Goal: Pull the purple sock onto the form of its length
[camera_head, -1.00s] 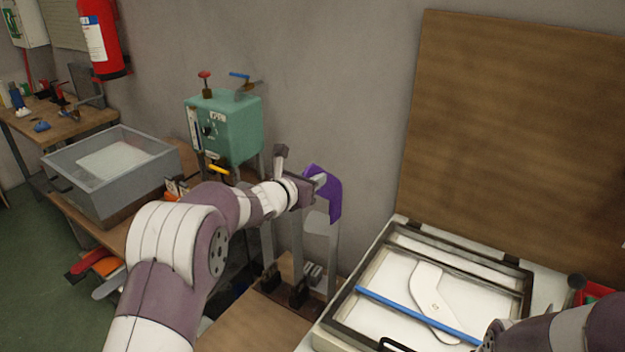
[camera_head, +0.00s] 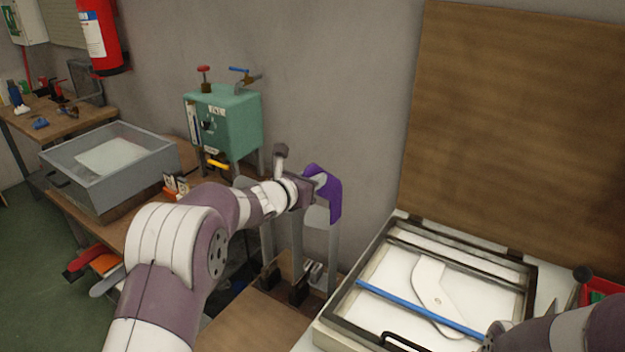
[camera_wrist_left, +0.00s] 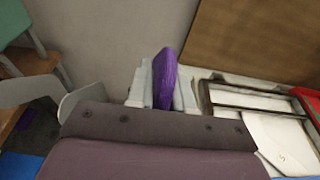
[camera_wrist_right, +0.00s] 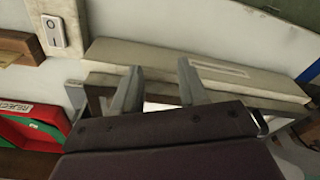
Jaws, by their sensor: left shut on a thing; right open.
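The purple sock (camera_head: 332,196) is over the top of an upright grey form in the head view, and the lower part of that form (camera_head: 331,255) shows bare below it. My left gripper (camera_head: 318,184) is shut on the sock at the form's top. In the left wrist view the sock (camera_wrist_left: 165,78) stands between the fingers. Another upright grey form (camera_head: 296,240) stands to the left, partly behind my arm. My right gripper is out at the lower right of the head view; in the right wrist view its fingers (camera_wrist_right: 158,92) are apart with nothing between them.
A framed tray with a white boot-shaped board (camera_head: 432,290) and a blue bar lies at right under a raised wooden panel (camera_head: 510,130). A green machine (camera_head: 225,125) and grey bin (camera_head: 110,165) stand left. A red-green reject bin (camera_wrist_right: 30,125) shows in the right wrist view.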

